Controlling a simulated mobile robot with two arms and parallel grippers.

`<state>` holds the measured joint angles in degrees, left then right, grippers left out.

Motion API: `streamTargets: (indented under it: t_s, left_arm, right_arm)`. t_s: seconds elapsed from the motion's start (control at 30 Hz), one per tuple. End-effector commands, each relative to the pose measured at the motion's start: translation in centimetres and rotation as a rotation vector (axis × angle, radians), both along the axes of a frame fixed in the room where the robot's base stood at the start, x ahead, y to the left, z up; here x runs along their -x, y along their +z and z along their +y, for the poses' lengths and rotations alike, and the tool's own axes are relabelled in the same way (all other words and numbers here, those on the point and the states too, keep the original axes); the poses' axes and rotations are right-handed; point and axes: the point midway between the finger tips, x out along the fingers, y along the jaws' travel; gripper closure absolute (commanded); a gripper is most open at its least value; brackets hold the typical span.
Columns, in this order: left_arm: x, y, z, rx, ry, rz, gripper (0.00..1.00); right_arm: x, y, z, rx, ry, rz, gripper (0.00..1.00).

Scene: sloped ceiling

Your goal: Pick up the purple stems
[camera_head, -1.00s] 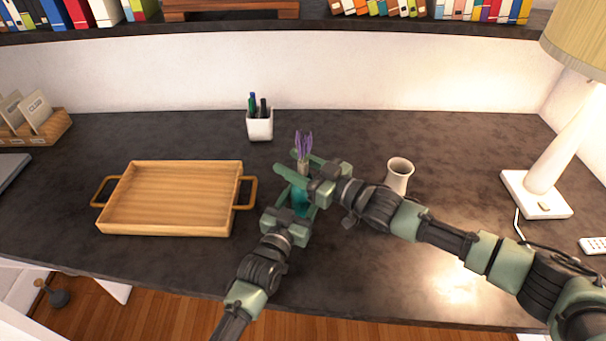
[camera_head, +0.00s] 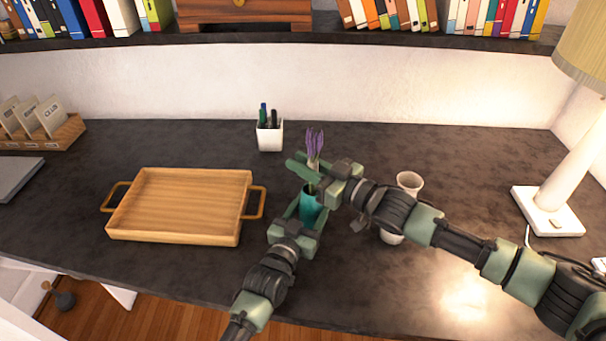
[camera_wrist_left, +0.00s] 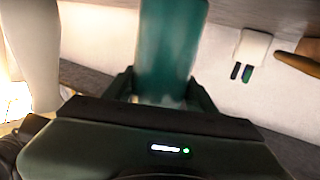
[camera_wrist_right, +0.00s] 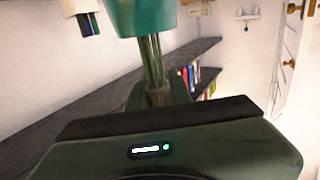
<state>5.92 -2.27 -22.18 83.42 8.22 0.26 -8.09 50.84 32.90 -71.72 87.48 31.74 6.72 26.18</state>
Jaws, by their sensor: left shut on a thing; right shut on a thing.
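The purple stems (camera_head: 315,144) stand upright above a teal vase (camera_head: 311,207) near the middle of the desk. My right gripper (camera_head: 312,172) is shut on them just below the purple heads. Green stalks (camera_wrist_right: 152,60) run from my right gripper to the vase mouth in the right wrist view; their lower ends are hidden by the vase (camera_wrist_right: 143,16). My left gripper (camera_head: 302,214) is shut on the vase, which also fills the top middle of the left wrist view (camera_wrist_left: 170,50).
A wooden tray (camera_head: 117,223) lies left of the vase. A white pen cup (camera_head: 270,137) stands behind. A pale cup (camera_head: 409,181) is right, partly behind my right arm. A lamp (camera_head: 548,208) stands far right. The desk's front middle is clear.

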Motion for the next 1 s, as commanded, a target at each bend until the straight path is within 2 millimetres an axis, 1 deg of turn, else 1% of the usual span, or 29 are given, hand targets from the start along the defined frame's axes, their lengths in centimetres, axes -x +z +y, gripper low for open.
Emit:
streamTargets:
  t_s: [0.03,0.2,0.4,0.5,0.6,0.7,0.97,1.0]
  left_arm:
    - [0.0,-0.1,0.0,-0.001,0.0,0.002,0.95]
    - [0.0,-0.1,0.0,-0.001,0.0,0.002,0.95]
    - [0.0,-0.1,0.0,-0.001,0.0,0.002,0.95]
    - [0.0,-0.1,0.0,-0.001,0.0,0.002,0.95]
    - [0.0,-0.1,0.0,-0.001,0.0,0.002,0.95]
    - [0.0,-0.1,0.0,-0.001,0.0,0.002,0.95]
    - [0.0,-0.1,0.0,0.0,0.0,0.002,0.95]
    - [0.0,-0.1,0.0,0.0,0.0,0.002,0.41]
  right_arm:
    - [0.0,1.6,0.0,-0.001,0.002,-0.007,1.0]
    - [0.0,6.5,0.0,-0.002,0.002,-0.008,1.0]
    - [0.0,11.2,0.0,0.001,0.001,-0.007,1.0]
    - [0.0,12.8,0.0,0.001,0.001,-0.004,1.0]
    - [0.0,13.8,0.0,-0.001,0.0,-0.002,1.0]
    - [0.0,14.4,0.0,0.0,0.0,-0.001,1.0]
    - [0.0,14.5,0.0,0.0,0.0,0.0,1.0]
    - [0.0,14.5,0.0,-0.001,0.0,-0.001,1.0]
